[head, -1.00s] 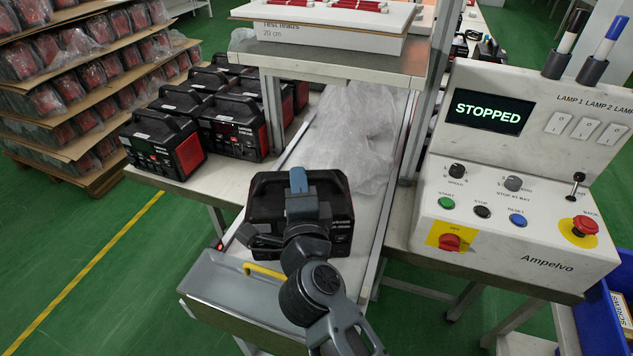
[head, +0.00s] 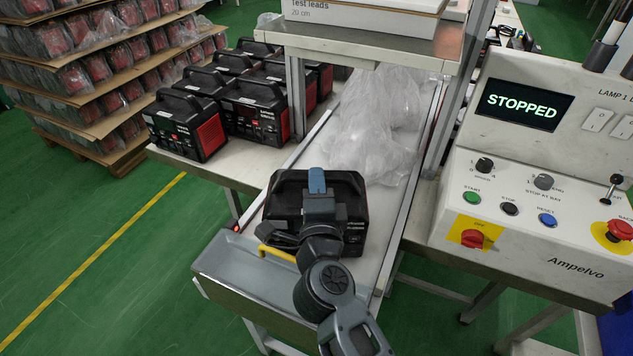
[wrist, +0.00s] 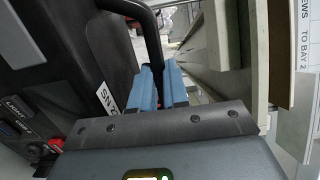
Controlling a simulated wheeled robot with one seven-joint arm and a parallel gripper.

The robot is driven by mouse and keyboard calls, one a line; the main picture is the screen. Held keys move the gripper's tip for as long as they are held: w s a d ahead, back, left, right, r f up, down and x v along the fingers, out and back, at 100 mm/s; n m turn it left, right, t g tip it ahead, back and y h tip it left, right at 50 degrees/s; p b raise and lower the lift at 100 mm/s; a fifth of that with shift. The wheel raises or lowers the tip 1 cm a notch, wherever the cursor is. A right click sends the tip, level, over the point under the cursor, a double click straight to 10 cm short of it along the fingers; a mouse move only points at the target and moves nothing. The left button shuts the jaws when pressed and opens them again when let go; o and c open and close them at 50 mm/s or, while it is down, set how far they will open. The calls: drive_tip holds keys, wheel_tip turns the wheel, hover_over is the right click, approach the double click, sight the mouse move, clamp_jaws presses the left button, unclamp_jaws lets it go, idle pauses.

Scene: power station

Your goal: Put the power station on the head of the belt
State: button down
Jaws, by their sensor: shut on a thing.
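The black power station with red sides (head: 352,226) is at the near end of the belt (head: 394,204), upright in the head view. My gripper (head: 317,182) is shut on its top handle; the wrist view shows the blue fingers (wrist: 162,88) around the black handle bar (wrist: 150,40). The power station's dark front and white SN label (wrist: 107,98) fill the left of the wrist view. My arm hides part of its front and lower edge in the head view, so I cannot tell whether its base touches the belt.
Clear plastic sheeting (head: 372,125) lies farther up the belt under a shelf (head: 375,48). Several other power stations (head: 190,125) stand on the table at left. A grey tray with a yellow handle (head: 240,270) is at the belt's near end. The control panel (head: 540,190) at right reads STOPPED.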

drive_tip(key=c, duration=1.6)
unclamp_jaws()
drive_tip(key=shift+f, duration=0.1)
drive_tip(key=o, duration=0.5)
drive_tip(key=shift+s, duration=0.2)
drive_tip(key=s, duration=0.4)
drive_tip(key=s+d, duration=0.1)
drive_tip(key=s, duration=0.6)
drive_tip(key=shift+s+d, duration=0.2)
drive_tip(key=shift+s, duration=0.1)
